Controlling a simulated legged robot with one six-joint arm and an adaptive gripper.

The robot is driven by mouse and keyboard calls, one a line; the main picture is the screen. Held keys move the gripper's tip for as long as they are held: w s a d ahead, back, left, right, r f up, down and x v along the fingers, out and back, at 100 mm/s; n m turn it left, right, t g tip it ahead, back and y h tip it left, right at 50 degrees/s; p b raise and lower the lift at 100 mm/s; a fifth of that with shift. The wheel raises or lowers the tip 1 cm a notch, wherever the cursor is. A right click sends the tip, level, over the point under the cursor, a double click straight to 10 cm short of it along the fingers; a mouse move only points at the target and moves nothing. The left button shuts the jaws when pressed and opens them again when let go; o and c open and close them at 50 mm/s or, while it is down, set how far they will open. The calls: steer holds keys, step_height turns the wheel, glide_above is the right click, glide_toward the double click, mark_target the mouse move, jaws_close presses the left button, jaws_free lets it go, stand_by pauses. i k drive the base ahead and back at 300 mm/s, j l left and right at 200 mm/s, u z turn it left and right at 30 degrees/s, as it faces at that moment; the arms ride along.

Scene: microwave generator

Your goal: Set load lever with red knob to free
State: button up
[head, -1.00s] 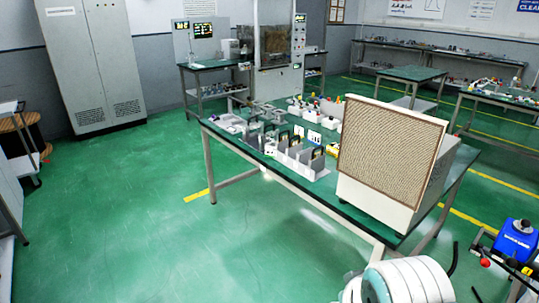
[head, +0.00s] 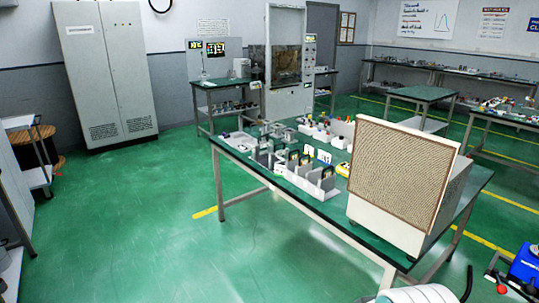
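I cannot make out with certainty a load lever with a red knob. A small red round part (head: 502,289) shows at the lower right, next to a blue box (head: 526,265) cut off by the right edge. Whether it is a lever knob is too small to tell. Small red-topped parts also stand among the items at the back of the near table, but their form is unclear. My gripper is not in view. A white rounded part at the bottom edge looks like my own arm.
A green-topped table (head: 243,148) holds several small devices and a large beige box with a mesh front (head: 401,177). Behind it stand a tall windowed machine (head: 285,60) and a side table with displays (head: 216,50). A grey cabinet (head: 105,75) stands left.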

mark_target(501, 289)
steer(key=z, duration=1.75)
steer(key=i+j+z, duration=0.15)
steer(key=z, duration=0.2)
steer(key=i+j+z, duration=0.3)
steer(key=i+l, duration=0.05)
steer(key=i, duration=0.05)
